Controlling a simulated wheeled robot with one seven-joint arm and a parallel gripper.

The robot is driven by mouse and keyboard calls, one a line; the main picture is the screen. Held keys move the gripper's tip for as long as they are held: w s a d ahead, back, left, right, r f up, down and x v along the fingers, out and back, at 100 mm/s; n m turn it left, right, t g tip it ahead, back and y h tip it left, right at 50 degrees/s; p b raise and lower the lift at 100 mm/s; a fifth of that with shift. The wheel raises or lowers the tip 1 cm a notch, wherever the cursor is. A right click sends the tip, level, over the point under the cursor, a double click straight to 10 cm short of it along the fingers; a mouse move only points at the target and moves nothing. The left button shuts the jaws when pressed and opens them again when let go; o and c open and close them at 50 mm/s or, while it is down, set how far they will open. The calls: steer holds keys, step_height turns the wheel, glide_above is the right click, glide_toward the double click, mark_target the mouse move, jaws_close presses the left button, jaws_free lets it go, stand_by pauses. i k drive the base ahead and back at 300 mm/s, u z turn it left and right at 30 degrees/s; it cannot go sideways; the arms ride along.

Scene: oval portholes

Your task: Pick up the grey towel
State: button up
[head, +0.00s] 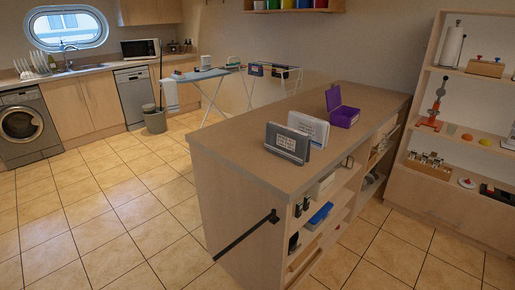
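I cannot clearly make out a grey towel in the head view. A small greyish bundle (370,180) lies on a shelf inside the island's open right side, but it is too small to tell what it is. A pale cloth-like piece (169,94) hangs at the left end of the ironing board (198,75) in the back. A dark grey upright item (287,143) with a white label stands on the island top, and a whitish one (309,128) stands behind it; both look like boxes or folders. My gripper is not in view.
The wooden island (235,150) fills the middle, with a black bar (247,235) on its near end. An open purple box (343,117) stands on its top. A shelf unit (440,195) stands right. A grey bin (155,121) stands behind. The tiled floor (110,215) at left is clear.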

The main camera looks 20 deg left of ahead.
mark_target(291, 144)
steer(key=u, duration=0.15)
steer(key=i, duration=1)
steer(key=z, duration=0.1)
